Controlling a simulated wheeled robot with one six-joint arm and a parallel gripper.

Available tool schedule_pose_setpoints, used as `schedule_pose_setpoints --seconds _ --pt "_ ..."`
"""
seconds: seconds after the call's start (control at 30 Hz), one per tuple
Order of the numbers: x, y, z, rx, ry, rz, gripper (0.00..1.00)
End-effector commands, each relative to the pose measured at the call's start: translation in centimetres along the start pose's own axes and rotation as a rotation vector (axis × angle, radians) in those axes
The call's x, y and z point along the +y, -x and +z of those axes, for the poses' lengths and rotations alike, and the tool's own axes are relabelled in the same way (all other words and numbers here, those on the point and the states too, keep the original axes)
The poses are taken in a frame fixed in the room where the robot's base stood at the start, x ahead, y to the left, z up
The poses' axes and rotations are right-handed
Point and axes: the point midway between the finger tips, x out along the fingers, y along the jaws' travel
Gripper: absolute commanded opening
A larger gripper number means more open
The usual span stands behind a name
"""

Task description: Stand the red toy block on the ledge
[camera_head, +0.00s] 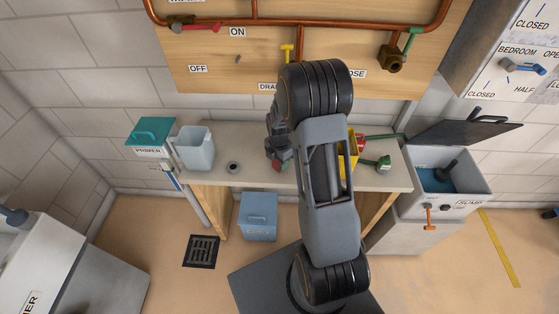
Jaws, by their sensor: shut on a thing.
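My gripper (277,152) is partly hidden behind my arm, over the pale bench top. It is shut on a small red piece, which looks like the red toy block (277,167); only a little of it shows below the fingers. I cannot tell whether the block touches the surface. The long pale bench top (225,182) is the ledge-like surface under it, against the wall below the wooden pipe board.
On the bench are a pale bin (196,150), a small dark round item (233,167), a yellow thing (349,155) and a green-and-red item (383,163). A teal-lidded box (150,136) stands left, an open sump box (446,185) right.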

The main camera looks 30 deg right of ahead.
Motion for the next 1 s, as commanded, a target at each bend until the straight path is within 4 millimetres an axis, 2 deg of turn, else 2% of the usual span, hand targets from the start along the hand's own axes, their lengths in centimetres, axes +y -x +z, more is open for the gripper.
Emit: schedule_pose_setpoints --seconds 0.47,0.5,0.7,0.77,1.0 --pt "0.01 -0.84 0.03 -0.001 0.0 0.002 0.21" --pt "0.01 -0.86 0.03 -0.001 0.0 0.002 0.45" --pt "0.0 -0.74 0.03 -0.001 0.0 0.001 0.64" --pt "0.0 -0.74 0.03 -0.001 0.0 0.001 0.7" --pt "0.0 -0.62 0.03 -0.001 0.0 0.002 0.7"
